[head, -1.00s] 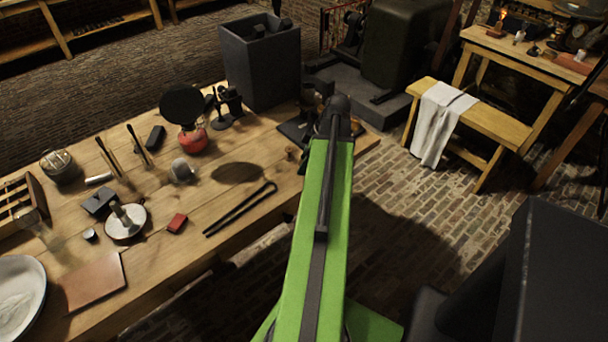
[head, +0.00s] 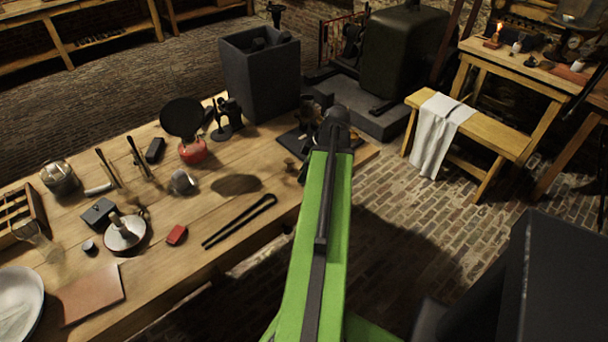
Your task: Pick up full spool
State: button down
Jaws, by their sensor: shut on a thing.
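My green arm reaches from the bottom middle to the far right end of the workbench. Its dark end, with my gripper (head: 336,122), is over that bench end. The fingertips are mostly hidden behind the arm. A brownish round thing (head: 309,112), which looks like the full spool, shows just left of the dark arm end. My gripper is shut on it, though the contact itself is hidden. A dark flat stand (head: 294,140) lies below it on the bench. A small orange-brown patch shows right of the arm end.
The wooden workbench (head: 240,215) holds a red burner with a dark pan (head: 183,117), black tongs (head: 240,221), a red block (head: 177,235) and a white dish (head: 20,300). A tall grey bin (head: 240,75) stands behind. A towel-draped bench (head: 505,138) is right; brick floor between is open.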

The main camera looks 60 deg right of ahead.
notch_tip(320, 180, up, 5)
jog(key=p, duration=0.4)
jog(key=shift+p, duration=0.35)
jog(key=s+d+r+p, duration=0.2)
jog(key=s+r+p, duration=0.3)
jog(key=s, duration=0.6)
jog(key=shift+s+d+r+p, duration=0.2)
jog(key=shift+d+r+p, duration=0.15)
jog(key=shift+r+p, duration=0.05)
jog(key=shift+w, duration=0.1)
